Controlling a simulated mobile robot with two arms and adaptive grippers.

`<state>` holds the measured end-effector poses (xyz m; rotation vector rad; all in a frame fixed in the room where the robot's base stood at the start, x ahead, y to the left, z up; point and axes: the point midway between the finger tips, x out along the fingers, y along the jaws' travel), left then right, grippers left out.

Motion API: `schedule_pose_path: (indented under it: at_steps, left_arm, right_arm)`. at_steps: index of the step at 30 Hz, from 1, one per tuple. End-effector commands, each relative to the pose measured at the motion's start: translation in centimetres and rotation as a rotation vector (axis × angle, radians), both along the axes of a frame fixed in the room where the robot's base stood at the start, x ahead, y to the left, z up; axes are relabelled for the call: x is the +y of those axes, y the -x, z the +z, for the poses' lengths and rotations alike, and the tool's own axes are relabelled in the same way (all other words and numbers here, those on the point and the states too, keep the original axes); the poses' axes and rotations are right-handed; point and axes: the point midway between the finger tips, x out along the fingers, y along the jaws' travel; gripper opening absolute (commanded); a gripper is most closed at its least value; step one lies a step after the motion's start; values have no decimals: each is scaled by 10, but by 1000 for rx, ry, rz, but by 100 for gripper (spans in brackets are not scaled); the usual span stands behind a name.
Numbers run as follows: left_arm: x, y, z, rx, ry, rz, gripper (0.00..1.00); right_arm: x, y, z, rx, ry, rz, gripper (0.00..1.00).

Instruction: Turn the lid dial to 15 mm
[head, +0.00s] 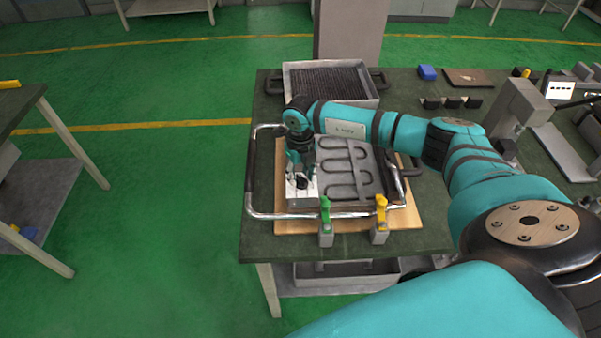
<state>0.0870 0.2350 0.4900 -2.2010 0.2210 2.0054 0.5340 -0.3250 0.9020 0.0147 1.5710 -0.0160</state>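A grey plate with a winding heating element (345,165) lies on a wooden board (290,222) on the dark green workbench. At its left front corner is a small whitish block (302,197) with a dark round part that may be the dial. My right gripper (300,180) points down right over this block, close to or at the dark part. Its fingers are small and dark here, so I cannot tell whether they are open or shut on it. The dial's marks are too small to read. My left gripper is out of view.
A bent metal tube frame (250,190) runs around the plate. A green-handled clamp (325,212) and a yellow-handled clamp (381,212) stand at the front. Behind is a tray with a dark ridged insert (330,82). A blue block (427,72) and black blocks lie back right.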

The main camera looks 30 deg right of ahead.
Motion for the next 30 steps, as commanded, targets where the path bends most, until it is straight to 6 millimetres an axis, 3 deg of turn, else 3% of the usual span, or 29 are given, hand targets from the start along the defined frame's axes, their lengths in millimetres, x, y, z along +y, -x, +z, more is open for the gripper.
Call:
schedule_pose_path:
  at_steps: [4, 12, 23, 30]
  left_arm:
    - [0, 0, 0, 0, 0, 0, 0]
    - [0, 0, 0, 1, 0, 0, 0]
    - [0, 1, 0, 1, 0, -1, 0]
    - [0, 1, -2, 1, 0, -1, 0]
  right_arm:
    - [0, 0, 0, 0, 0, 0, 35]
    - [0, 0, 0, 0, -1, 0, 0]
    - [0, 0, 1, -1, -1, -17, 0]
    - [0, -1, 1, -1, -1, -119, 0]
